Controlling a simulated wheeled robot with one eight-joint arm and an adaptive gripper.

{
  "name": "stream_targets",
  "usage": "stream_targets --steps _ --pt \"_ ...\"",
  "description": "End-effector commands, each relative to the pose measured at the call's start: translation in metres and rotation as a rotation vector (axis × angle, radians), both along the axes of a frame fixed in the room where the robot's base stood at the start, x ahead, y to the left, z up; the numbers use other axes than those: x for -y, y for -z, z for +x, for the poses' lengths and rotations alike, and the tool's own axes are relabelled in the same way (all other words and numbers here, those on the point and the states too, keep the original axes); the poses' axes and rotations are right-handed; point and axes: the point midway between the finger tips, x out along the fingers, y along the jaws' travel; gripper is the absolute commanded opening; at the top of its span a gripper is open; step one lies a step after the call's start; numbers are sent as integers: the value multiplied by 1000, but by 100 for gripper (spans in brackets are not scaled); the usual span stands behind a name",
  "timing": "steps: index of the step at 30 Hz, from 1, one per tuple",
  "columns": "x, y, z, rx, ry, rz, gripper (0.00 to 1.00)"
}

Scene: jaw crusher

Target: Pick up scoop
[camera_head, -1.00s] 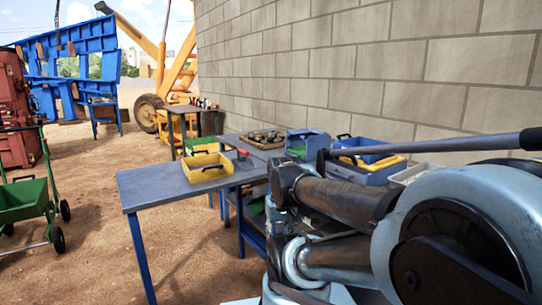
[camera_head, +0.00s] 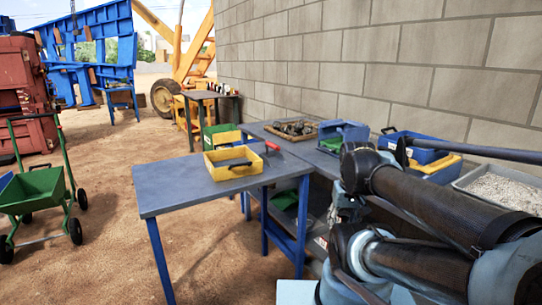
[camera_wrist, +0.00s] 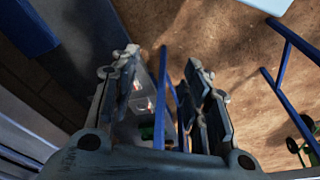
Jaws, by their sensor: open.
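I cannot pick out a scoop for certain. A small red object like a handle (camera_head: 271,146) shows on the blue-grey table (camera_head: 170,190), behind the yellow tray with a black handle (camera_head: 234,166); its shape is too small to tell. My gripper (camera_wrist: 168,80) shows in the wrist view with its two fingers apart and nothing held between them. A blue table leg and shelf items show beyond the gap. In the head view my arm covers the right side, and my gripper cannot be made out there.
A green cart (camera_head: 36,190) stands at the left on bare ground. Blue bins (camera_head: 425,150) and a tray of pale gravel (camera_head: 505,190) stand along the block wall (camera_head: 400,60). A wooden tray of parts (camera_head: 292,131) lies farther back. The front of the near table is clear.

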Motion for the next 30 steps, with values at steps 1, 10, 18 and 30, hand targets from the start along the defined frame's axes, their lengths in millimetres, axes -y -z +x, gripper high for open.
stream_targets --steps 1,10,18,30 --pt "-2 -7 6 2 -8 4 43" --pt "-22 -86 78 22 -121 57 43" --pt "-57 -155 160 45 -245 113 43" --pt "-123 -233 290 89 -424 195 43"
